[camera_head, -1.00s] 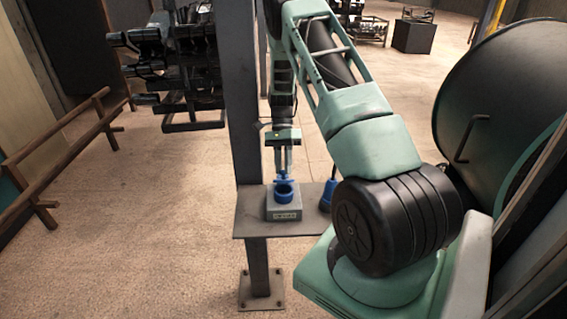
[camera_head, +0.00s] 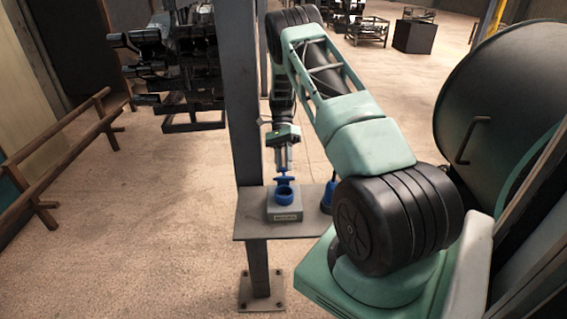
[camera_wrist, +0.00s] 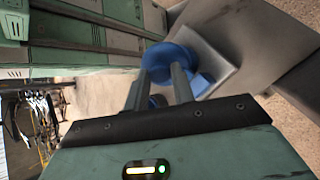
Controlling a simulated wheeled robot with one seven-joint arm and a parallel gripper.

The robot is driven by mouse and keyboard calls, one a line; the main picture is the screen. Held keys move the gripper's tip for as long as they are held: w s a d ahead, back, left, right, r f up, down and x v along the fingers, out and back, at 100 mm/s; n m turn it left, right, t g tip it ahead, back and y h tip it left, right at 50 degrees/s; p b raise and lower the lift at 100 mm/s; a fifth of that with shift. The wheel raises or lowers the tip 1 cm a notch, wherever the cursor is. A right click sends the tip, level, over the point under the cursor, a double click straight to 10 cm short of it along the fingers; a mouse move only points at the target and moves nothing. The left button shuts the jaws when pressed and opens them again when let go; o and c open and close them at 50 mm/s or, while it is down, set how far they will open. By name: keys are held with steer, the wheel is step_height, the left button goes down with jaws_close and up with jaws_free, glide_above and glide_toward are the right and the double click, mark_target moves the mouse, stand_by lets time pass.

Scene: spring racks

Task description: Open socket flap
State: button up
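A grey socket box with a blue round socket (camera_head: 284,196) sits on a small metal shelf. Its blue flap (camera_head: 285,179) stands raised off the socket's mouth, at its far side. My gripper (camera_head: 284,168) comes down from above and behind, with its tips at the flap. In the wrist view the two fingers (camera_wrist: 164,72) stand apart, with their tips at a round blue part (camera_wrist: 167,55). More blue shows between and beside the fingers. Whether the fingers grip the flap or only touch it cannot be made out.
The shelf (camera_head: 250,228) is fixed to an upright steel post (camera_head: 243,110) just left of my arm. A blue plug-like part (camera_head: 328,195) stands on the shelf right of the box. A wooden rail (camera_head: 60,150) is at left. A large dark drum (camera_head: 500,110) is at right.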

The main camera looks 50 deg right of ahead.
steer(key=o, duration=0.4)
step_height(320, 180, up, 10)
steer(key=b, duration=0.3)
steer(key=shift+c, duration=0.2)
